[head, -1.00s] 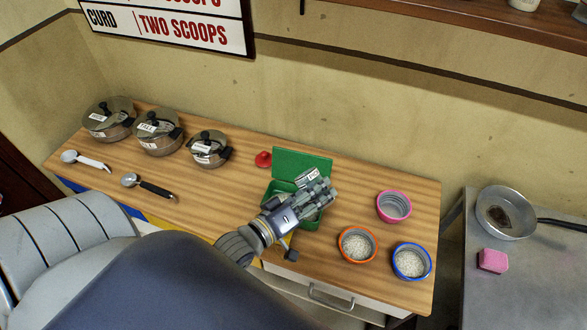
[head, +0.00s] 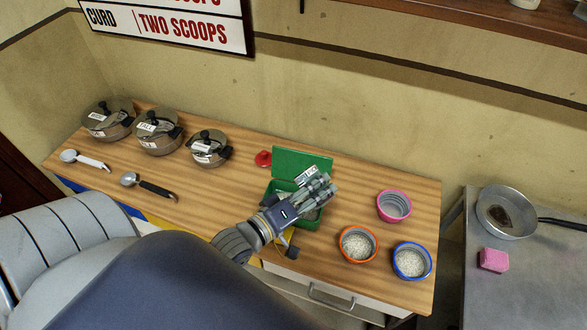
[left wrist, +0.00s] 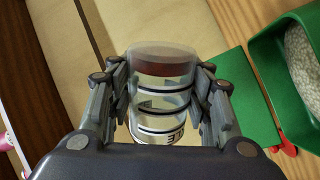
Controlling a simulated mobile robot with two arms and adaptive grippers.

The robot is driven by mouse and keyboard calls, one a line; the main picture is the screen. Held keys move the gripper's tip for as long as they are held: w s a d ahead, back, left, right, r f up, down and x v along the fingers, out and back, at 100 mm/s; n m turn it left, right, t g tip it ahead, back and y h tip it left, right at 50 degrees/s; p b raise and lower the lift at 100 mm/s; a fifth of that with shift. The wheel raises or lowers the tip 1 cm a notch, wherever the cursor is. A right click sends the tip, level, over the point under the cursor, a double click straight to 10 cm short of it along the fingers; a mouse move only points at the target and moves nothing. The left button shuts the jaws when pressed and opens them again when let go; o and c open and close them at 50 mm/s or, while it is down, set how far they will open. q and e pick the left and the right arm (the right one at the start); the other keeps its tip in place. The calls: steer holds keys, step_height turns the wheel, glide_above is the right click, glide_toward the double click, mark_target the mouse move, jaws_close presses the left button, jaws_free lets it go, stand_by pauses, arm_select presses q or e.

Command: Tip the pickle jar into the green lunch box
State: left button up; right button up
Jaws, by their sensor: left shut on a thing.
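My left gripper (head: 321,189) is shut on the pickle jar (head: 307,175), over the green lunch box (head: 274,206). In the left wrist view the clear jar (left wrist: 160,95) sits between both fingers of the gripper (left wrist: 160,108). Dark red-brown contents lie at its end at the top of that picture, and part of a printed label shows at the other end. The lunch box has its green lid (head: 300,160) open at the back. White rice shows inside the box (left wrist: 262,50) in the left wrist view. My gripper hides much of the box in the head view. My right gripper is out of view.
A red cap (head: 263,159) lies left of the lunch box. Pink (head: 394,205), orange (head: 358,244) and blue (head: 411,261) bowls stand to the right. Three lidded pots (head: 158,134) and two scoops (head: 148,186) are at left. A pan (head: 490,222) and pink block (head: 493,259) are on the side table.

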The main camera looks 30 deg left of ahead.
mark_target(305, 172)
arm_select(q)
steer(key=shift+a+r+n+b, duration=0.1)
steer(key=shift+r+n+b, duration=0.2)
steer(key=shift+r+n, duration=0.45)
stand_by(0.5)
steer(key=shift+w+a+r+n+h+p, duration=0.15)
steer(key=shift+a+r+n+h+p, duration=0.15)
steer(key=shift+a+n+p, duration=0.45)
stand_by(0.3)
steer(key=shift+r+n+p, duration=0.35)
steer(key=shift+n+p, duration=0.45)
steer(key=shift+n, duration=0.1)
steer(key=shift+w+a+r+n+h+p, duration=0.1)
steer(key=shift+a+r+n+h+p, duration=0.3)
steer(key=shift+n, duration=0.4)
stand_by(0.6)
steer(key=shift+w+a+r+n, duration=0.15)
steer(key=shift+r+n, duration=0.1)
steer(key=shift+n, duration=0.3)
steer(key=shift+a+r+n, duration=0.15)
steer(key=shift+r+n, duration=0.05)
steer(key=shift+n, duration=0.35)
stand_by(0.5)
steer(key=shift+w+a+r+n+h, duration=0.15)
steer(key=shift+a+r+n, duration=0.1)
steer(key=shift+n, duration=0.3)
steer(key=shift+s+a+r+n+h, duration=0.15)
steer(key=shift+a+n, duration=0.1)
steer(key=shift+n, duration=0.3)
stand_by(0.7)
